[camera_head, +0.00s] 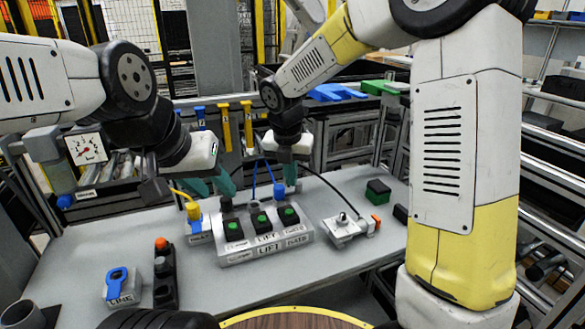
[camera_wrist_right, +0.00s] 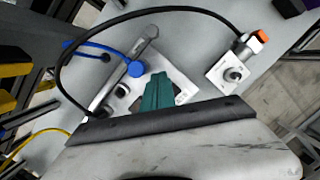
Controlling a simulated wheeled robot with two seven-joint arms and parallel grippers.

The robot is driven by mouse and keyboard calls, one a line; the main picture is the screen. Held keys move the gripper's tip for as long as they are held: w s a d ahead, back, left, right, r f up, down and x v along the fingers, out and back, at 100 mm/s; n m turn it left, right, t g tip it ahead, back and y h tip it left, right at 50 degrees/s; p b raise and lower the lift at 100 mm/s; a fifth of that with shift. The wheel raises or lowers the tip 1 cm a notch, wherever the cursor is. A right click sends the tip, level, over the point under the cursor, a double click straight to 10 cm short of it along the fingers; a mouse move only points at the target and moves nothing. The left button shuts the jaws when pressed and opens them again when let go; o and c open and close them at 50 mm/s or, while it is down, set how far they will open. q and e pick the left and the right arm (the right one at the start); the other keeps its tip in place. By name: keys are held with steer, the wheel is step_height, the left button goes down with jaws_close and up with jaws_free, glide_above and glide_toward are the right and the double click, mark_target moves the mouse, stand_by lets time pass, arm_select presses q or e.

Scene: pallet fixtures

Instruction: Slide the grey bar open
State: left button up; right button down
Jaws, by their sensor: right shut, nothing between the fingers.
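In the wrist view a long grey bar (camera_wrist_right: 130,68) runs diagonally along one edge of a light grey box. A blue plug (camera_wrist_right: 137,69) sits close beside it. In the head view this box (camera_head: 266,249) is labelled LIFT, with several green-topped black blocks; I cannot make out the bar clearly there. My right gripper (camera_head: 290,174) is shut and empty, above the box's back right; its teal fingers (camera_wrist_right: 157,92) show together in the wrist view, to the right of the bar. My left gripper (camera_head: 211,186) is open, with spread teal fingers near the box's back left.
A yellow plug and blue block (camera_head: 197,225) stand left of the box. A grey fixture (camera_head: 345,228) with an orange-tipped connector stands right. A blue-ringed LINE block (camera_head: 118,288) and a black button post (camera_head: 164,275) are front left. Cables arch behind the box.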

steer(key=x, duration=0.6)
steer(key=shift+s, duration=0.1)
steer(key=w, duration=0.3)
steer(key=shift+w+d+f, duration=0.1)
steer(key=shift+d+f, duration=0.15)
steer(key=shift+d, duration=0.15)
steer(key=shift+w+d, duration=0.1)
steer(key=shift+w, duration=0.4)
steer(key=shift+w+d, duration=0.25)
steer(key=shift+d, duration=0.3)
steer(key=shift+w+d, duration=0.2)
steer(key=shift+d, duration=0.4)
